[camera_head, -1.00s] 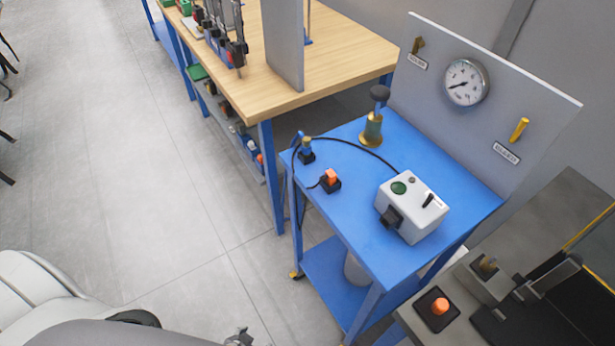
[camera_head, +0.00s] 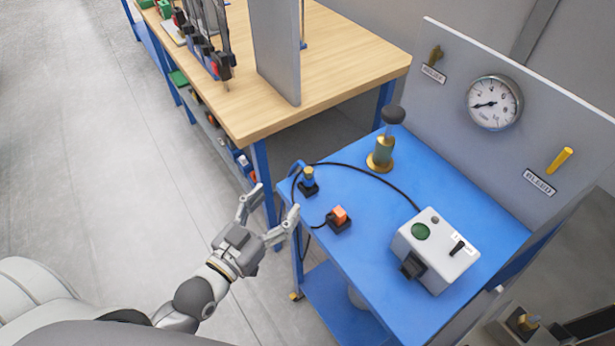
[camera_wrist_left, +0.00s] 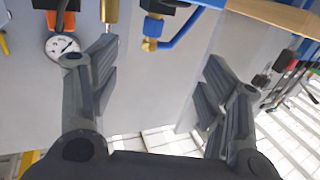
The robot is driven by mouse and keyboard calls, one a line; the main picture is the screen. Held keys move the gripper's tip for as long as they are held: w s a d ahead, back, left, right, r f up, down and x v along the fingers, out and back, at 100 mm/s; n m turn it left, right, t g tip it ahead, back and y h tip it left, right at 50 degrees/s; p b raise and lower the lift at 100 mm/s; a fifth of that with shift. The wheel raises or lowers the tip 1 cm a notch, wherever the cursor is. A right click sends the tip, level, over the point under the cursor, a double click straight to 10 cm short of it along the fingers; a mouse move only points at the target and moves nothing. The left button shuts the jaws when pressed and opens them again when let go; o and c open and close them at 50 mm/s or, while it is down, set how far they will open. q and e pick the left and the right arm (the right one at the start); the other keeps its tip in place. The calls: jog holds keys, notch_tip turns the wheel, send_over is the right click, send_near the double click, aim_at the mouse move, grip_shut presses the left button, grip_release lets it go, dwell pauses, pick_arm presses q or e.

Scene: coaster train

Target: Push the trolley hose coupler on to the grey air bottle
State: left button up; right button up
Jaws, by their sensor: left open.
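The likely hose coupler (camera_head: 308,176), a small brass piece on a black base, stands at the trolley's left corner beside a blue hook. A thin black hose (camera_head: 365,172) arcs near it. In the left wrist view a brass-ended black and blue fitting (camera_wrist_left: 152,30) shows at the top, perhaps the same one. My left gripper (camera_head: 275,203) is open and empty, just left of the trolley corner, with its fingers towards it. A grey cylinder (camera_head: 356,297), possibly the air bottle, is mostly hidden under the trolley top. My right gripper is not in view.
The blue trolley top (camera_head: 375,270) carries an orange button block (camera_head: 340,217), a grey control box (camera_head: 435,250) and a brass fitting with a dark knob (camera_head: 382,150). A gauge panel (camera_head: 520,140) stands behind. A wooden bench (camera_head: 330,60) is beyond; the floor at left is clear.

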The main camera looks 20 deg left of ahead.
aim_at(305, 176)
pick_arm(q)
jog(key=x, duration=0.2)
jog(key=p+x, duration=0.1)
jog(key=x, duration=0.1)
jog(key=r+x, duration=0.1)
jog(key=x, duration=0.1)
jog(key=shift+d, duration=0.1)
jog(key=p+x, duration=0.1)
jog(key=x, duration=0.3)
jog(key=shift+p, duration=0.3)
jog(key=shift+w, duration=0.35)
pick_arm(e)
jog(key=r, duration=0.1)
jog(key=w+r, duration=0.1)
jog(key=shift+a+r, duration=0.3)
pick_arm(q)
jog(key=shift+c, duration=0.4)
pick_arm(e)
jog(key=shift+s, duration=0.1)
